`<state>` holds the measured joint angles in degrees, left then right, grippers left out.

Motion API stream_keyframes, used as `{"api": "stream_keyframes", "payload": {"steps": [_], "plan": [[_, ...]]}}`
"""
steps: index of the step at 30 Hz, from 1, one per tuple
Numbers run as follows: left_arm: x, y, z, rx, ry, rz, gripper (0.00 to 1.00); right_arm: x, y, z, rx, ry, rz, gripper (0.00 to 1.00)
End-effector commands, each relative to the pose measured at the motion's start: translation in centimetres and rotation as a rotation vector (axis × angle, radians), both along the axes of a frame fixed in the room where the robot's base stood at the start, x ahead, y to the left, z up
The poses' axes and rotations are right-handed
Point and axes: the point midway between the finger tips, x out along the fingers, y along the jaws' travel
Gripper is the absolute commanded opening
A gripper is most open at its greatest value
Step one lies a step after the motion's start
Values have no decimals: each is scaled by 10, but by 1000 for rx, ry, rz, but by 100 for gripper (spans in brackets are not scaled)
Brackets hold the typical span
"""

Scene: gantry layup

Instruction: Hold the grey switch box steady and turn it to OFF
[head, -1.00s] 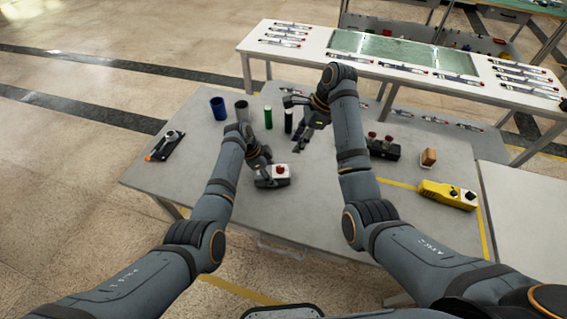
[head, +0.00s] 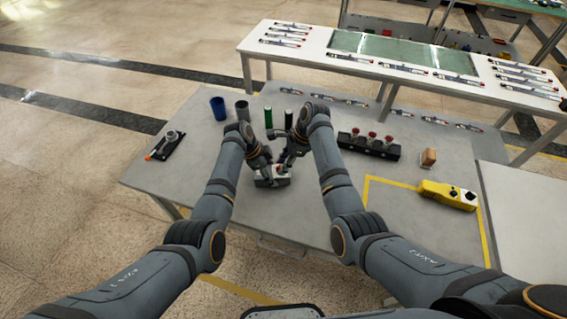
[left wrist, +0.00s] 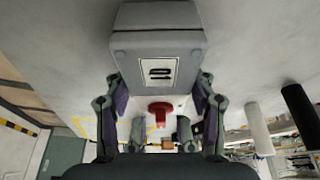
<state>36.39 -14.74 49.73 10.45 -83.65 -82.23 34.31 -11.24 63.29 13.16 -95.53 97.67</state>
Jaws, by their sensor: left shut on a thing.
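The grey switch box (head: 267,183) stands near the front middle of the table. My left gripper (head: 262,175) is shut on it, with a finger on each side. In the left wrist view the box (left wrist: 160,45) shows a black-and-white label and a red knob (left wrist: 160,110) between the fingers of my left gripper (left wrist: 160,98). My right gripper (head: 287,166) is right over or beside the box and covers the knob in the head view. I cannot tell whether it touches the knob or how far its fingers are apart. The knob's setting is not readable.
Behind the grippers stand a blue cup (head: 218,108), a grey cup (head: 242,111) and a green cylinder (head: 268,117). A black block with red knobs (head: 368,146), a brown block (head: 428,158) and a yellow box (head: 447,194) lie to the right.

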Motion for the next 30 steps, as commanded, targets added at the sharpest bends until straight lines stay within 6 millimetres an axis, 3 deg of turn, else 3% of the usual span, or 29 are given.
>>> {"api": "stream_keyframes", "payload": {"steps": [1, 7, 20, 30], "plan": [[0, 0, 1, -1, -1, 0, 14, 0, 0, 0, 0, 0, 0, 26], [0, 0, 1, -1, -1, 0, 14, 0, 0, 0, 0, 0, 0, 0], [0, 0, 1, -1, 0, 0, 14, 1, 0, 1, -1, -1, 36, 0], [0, 0, 0, -1, 1, -1, 14, 4, 0, 1, -3, -1, 256, 0]]}}
